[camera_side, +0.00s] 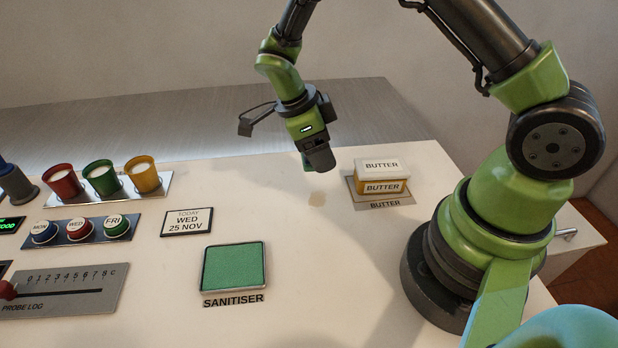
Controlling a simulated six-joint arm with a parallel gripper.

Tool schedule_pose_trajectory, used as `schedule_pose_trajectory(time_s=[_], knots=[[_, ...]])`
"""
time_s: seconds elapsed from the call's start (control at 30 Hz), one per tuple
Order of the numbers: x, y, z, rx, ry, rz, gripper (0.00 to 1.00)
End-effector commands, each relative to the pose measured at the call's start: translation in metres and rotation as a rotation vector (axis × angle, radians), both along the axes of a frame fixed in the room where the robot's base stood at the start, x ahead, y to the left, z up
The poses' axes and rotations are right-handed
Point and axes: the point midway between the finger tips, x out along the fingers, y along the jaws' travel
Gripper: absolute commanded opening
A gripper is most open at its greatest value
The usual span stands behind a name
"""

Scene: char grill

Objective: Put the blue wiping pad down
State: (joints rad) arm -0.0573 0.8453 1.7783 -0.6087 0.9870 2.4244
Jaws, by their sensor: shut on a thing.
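My gripper (318,158) points down above the white worktop, left of the butter and behind the sanitiser pad. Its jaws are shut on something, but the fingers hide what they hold. No blue wiping pad shows clearly in this view. A green square pad (234,267) lies in a thin metal-edged tray above the label SANITISER (233,300).
A butter dish (382,186) sits right of the gripper. A date sign (187,222), day buttons (80,231), coloured cups (103,180) and a probe log slider (65,290) fill the left. A blue-topped grey stand (15,185) is at the left edge. The middle worktop is clear.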

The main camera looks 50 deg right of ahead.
Motion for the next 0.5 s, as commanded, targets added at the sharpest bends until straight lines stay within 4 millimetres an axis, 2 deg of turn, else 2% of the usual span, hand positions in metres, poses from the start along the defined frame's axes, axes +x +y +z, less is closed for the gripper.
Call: schedule_pose_trajectory(time_s=[0.13,0.23,0.37,0.5], knots=[[0.003,0.001,0.0,0.001,-0.001,0.026,0.43],[0.016,0.006,-0.001,0.0,-0.004,0.151,0.43],[0.05,0.02,0.0,-0.002,-0.005,0.482,0.43],[0.09,0.04,0.006,-0.003,-0.006,0.91,0.43]])
